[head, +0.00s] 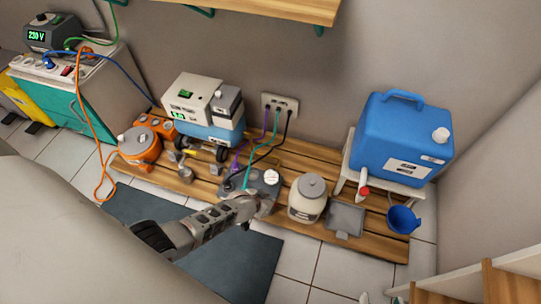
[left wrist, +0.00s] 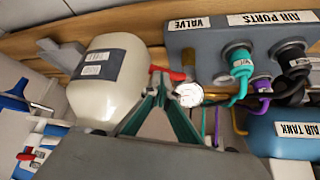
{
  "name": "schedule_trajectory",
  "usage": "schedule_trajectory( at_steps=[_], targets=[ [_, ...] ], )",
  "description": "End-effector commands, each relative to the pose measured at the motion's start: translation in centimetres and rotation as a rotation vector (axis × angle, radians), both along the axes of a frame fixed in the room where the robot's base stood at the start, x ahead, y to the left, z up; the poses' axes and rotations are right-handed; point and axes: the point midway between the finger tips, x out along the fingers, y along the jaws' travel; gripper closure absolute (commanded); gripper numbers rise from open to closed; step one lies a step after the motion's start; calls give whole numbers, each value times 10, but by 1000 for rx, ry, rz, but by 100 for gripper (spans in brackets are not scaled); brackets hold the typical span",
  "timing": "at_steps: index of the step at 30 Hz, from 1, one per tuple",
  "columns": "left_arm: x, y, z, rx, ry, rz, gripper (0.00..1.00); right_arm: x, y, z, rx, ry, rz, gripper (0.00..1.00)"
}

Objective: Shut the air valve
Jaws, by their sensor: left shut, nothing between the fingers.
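The grey air block (head: 265,181) stands on the wooden slatted platform, with hoses plugged into it. In the left wrist view the block (left wrist: 207,43) carries the labels VALVE and AIR PORTS. The red valve handle (left wrist: 172,72) lies below the VALVE label, beside the round white gauge (left wrist: 189,94). The gauge also shows in the head view (head: 271,176). My left gripper (head: 247,205) is at the block's near side. Its green fingertips (left wrist: 160,88) are together and empty, right by the handle; I cannot tell whether they touch it. My right gripper is not in view.
A cream jar (head: 306,200) stands right of the block. Hoses (head: 262,145) run from the block to the wall. A white and blue machine (head: 208,108) is behind left, and a blue tank (head: 402,137) is far right. The dark mat (head: 245,262) in front is clear below my arm.

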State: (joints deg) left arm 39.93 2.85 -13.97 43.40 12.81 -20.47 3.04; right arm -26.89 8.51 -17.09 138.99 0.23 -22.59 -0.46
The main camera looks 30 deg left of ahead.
Motion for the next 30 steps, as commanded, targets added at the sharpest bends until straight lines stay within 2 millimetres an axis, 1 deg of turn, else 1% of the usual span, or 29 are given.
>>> schedule_trajectory(
  at_steps=[30],
  targets=[
    [15, -6, -1, -1, 1, 5, 100, -1, 2, 1, 15, 3, -10, 60]
  ],
)
